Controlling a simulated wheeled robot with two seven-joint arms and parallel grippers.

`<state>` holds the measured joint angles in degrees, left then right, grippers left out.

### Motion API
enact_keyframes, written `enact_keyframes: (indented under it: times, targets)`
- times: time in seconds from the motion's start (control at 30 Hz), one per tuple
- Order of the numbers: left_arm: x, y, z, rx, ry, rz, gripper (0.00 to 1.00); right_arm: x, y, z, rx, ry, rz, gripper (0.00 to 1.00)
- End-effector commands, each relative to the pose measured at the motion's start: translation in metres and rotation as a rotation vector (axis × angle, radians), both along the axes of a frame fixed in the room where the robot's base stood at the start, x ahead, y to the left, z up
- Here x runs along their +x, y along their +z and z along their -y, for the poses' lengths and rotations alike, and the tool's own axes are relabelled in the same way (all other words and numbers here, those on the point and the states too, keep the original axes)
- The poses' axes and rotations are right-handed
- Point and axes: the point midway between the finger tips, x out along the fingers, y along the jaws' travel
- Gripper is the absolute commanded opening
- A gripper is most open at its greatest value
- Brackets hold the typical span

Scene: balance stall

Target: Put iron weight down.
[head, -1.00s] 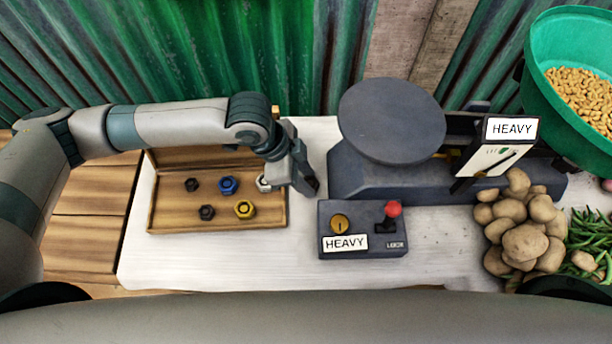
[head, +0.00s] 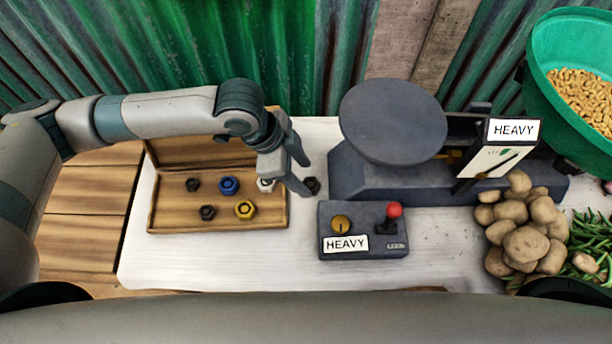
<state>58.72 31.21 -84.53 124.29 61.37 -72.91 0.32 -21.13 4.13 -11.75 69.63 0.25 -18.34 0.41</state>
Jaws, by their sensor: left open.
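A dark iron weight (head: 312,185) stands on the white table between the wooden weight box and the scale. My left gripper (head: 304,178) is open, with its fingers pointing down just to the left of and above this weight. It looks apart from the weight, though one finger overlaps its edge in the picture. Two similar dark weights sit in the box, one at the back left (head: 193,184) and one at the front (head: 207,212). My right gripper is not in the picture.
The open wooden box (head: 165,215) also holds a blue weight (head: 229,185), a yellow weight (head: 245,209) and a silver weight (head: 266,185). The scale (head: 350,180) and a control box (head: 362,247) with a red-knobbed lever stand to the right. Potatoes (head: 525,243) lie farther right. The front table strip is clear.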

Motion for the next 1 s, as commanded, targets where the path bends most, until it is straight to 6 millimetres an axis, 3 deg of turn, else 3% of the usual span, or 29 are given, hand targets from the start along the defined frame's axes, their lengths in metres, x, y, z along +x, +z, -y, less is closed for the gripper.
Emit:
enact_keyframes:
  times: [0.3,0.5,1.0]
  targets:
    - [0.001,0.053,-0.022,0.0,0.0,0.002,0.5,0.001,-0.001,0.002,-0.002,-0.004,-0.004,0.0]
    - [0.0,0.075,-0.031,0.0,-0.001,0.001,0.5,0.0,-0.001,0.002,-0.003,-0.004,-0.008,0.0]
    - [0.0,0.082,-0.034,0.001,0.0,0.0,0.5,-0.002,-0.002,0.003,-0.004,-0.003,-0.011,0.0]
